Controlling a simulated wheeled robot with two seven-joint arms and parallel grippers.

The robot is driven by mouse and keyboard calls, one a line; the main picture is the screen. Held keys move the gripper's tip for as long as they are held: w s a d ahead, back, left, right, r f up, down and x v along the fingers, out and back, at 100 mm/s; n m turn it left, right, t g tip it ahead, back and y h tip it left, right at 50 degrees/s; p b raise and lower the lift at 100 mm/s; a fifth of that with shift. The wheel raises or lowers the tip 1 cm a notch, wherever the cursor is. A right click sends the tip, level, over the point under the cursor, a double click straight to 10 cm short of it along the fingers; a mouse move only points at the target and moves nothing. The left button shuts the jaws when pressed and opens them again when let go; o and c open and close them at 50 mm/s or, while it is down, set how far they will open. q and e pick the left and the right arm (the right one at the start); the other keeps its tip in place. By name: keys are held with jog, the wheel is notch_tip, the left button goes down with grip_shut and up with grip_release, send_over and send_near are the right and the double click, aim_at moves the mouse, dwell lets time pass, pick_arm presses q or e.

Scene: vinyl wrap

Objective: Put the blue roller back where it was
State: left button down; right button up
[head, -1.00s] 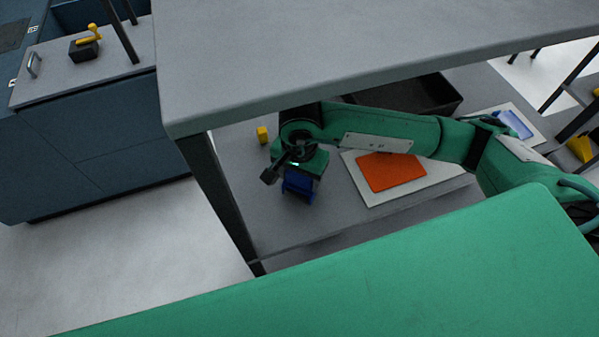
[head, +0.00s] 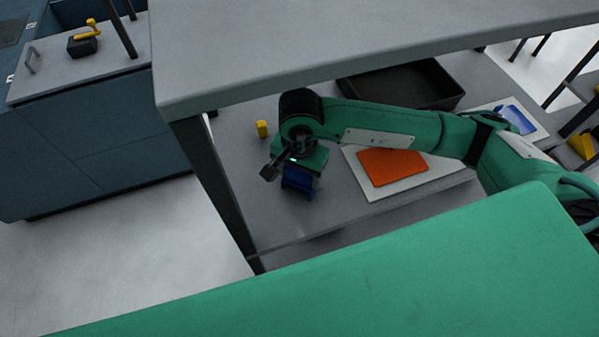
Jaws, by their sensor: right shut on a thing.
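The blue roller (head: 298,181) is at the left part of the lower grey shelf (head: 340,222), under the raised tabletop. My right gripper (head: 297,170) points down over it and is shut on it. The gripper and wrist cover the roller's upper part. I cannot tell whether the roller touches the shelf. My left gripper is out of view.
An orange sheet (head: 392,167) lies on a white board (head: 440,178) to the right. A black tray (head: 440,85) stands behind my arm. A small yellow block (head: 262,129) is behind the gripper. The tabletop (head: 330,40) overhangs, and a table leg (head: 215,185) stands left.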

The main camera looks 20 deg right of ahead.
jog(key=o, duration=0.9)
jog(key=shift+s+f, duration=0.15)
jog(key=shift+f, duration=0.25)
jog(key=o, duration=0.3)
jog(key=shift+f, duration=0.1)
jog(key=shift+w+d, duration=0.15)
jog(key=shift+w, duration=0.1)
jog(key=shift+s+r+p, duration=0.1)
jog(key=shift+r+p, duration=0.65)
jog(key=shift+p, duration=0.1)
jog(key=shift+r+p, duration=0.4)
jog(key=shift+p, duration=0.15)
jog(key=shift+r+b, duration=0.6)
jog(key=shift+b, duration=0.15)
notch_tip(320, 180, up, 10)
jog(key=shift+r+b, duration=0.1)
jog(key=shift+b, duration=0.85)
